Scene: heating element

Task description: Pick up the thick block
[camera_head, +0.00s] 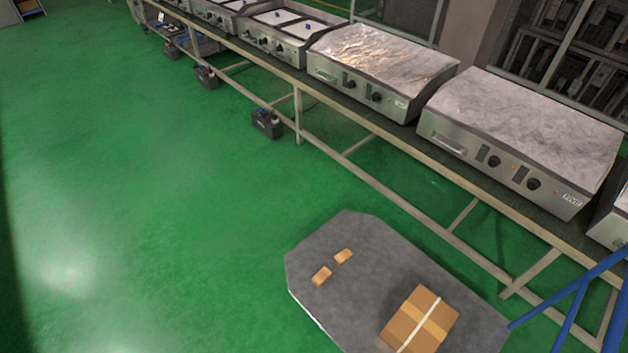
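Two small tan blocks lie apart on a grey cart top or tabletop in the lower middle of the head view. The nearer block (321,276) looks slightly larger. The farther block (344,256) lies just up and to the right of it. Which of the two is thicker is hard to tell at this size. The grey top (345,310) has cut corners. Neither of my grippers shows in the head view.
A brown cardboard box (421,320) with a pale strap stands on the same top, right of the blocks. A long workbench (387,142) with several metal griddles runs along the right. Small black boxes (268,122) are beside its legs. Green floor (150,180) is clear on the left.

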